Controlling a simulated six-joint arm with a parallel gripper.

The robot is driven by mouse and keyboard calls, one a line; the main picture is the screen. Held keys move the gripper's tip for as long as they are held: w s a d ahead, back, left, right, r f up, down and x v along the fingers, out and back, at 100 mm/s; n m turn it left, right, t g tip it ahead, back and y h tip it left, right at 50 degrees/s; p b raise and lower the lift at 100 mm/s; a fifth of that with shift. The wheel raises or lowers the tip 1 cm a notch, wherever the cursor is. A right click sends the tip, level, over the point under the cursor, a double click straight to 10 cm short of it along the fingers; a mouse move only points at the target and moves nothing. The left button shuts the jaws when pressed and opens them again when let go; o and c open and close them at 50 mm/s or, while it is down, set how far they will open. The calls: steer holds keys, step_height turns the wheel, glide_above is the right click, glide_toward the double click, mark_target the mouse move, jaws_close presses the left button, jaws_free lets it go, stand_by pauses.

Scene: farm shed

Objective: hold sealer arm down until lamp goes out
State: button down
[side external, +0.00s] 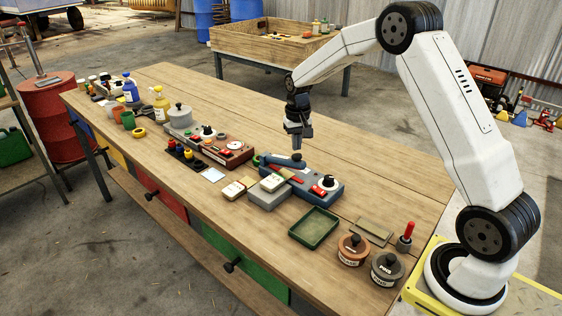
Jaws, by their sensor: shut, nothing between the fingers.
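The sealer (325,199) is a blue-grey box on the bench, right of the middle. Its dark blue arm (280,160) lies along the back, with a rounded end under my gripper. A red part and a white round part sit on its top; I cannot tell which is the lamp, or whether it is lit. My gripper (297,148) points straight down, shut and empty, right at the arm's end. I cannot tell whether the fingertips touch the arm or hover just above it.
The wooden bench (385,165) is clear behind the sealer. A green tray (314,228), two lidded pots (386,268) and a red-handled tool (405,238) stand in front of it. A red-brown box with knobs (225,152), a grey pot (179,115) and bottles (160,102) crowd the left.

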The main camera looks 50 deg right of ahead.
mark_target(301, 157)
steer(key=shift+f, duration=0.85)
stand_by(0.3)
steer(key=shift+s+f, duration=0.4)
steer(key=shift+f, duration=0.45)
steer(key=shift+s+f, duration=0.35)
steer(key=shift+f, duration=0.5)
stand_by(1.7)
steer(key=shift+r, duration=0.1)
stand_by(2.4)
steer(key=shift+r, duration=3.95)
